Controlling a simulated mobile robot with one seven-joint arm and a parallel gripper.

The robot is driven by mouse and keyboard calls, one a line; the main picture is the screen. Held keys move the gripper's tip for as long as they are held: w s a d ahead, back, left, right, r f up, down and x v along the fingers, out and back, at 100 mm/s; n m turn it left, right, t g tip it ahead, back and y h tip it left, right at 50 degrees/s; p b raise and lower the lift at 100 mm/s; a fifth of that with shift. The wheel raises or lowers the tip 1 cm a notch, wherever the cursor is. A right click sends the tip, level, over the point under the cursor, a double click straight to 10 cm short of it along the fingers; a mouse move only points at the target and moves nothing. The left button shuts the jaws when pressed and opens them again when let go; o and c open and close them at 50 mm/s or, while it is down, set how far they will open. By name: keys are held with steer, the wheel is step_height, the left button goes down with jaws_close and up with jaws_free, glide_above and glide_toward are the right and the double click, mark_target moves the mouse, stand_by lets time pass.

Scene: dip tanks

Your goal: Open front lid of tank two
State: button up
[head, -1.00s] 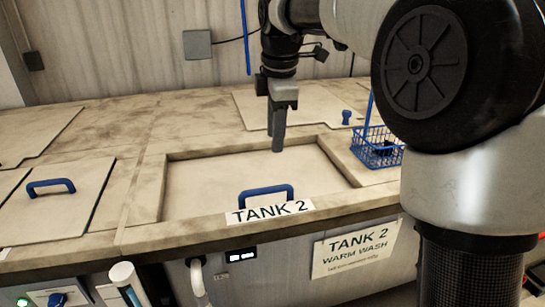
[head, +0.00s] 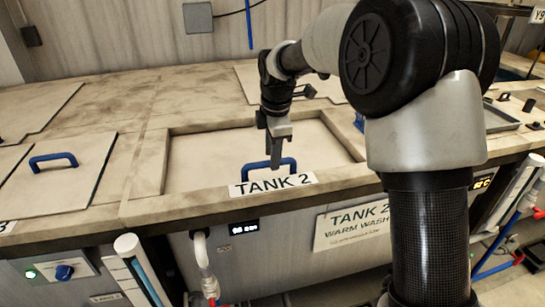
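The front lid of tank two (head: 200,165) is a pale flat panel lying shut in its recessed frame. Its blue bar handle (head: 248,170) stands near the front edge, just behind the "TANK 2" label (head: 272,185). My gripper (head: 275,160) points down at the handle, in front of its middle in this view. The fingertips overlap the handle's top bar. I cannot tell whether they touch it or whether the fingers are open or shut.
A neighbouring lid with a blue handle (head: 53,160) lies shut at the left. My arm hides much of the right side. A grey tray (head: 500,117) sits on the far right counter. A pipe (head: 201,255) and control box (head: 62,271) are on the tank front.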

steer(key=shift+w+f, duration=0.15)
steer(key=shift+f, duration=0.5)
jaws_close()
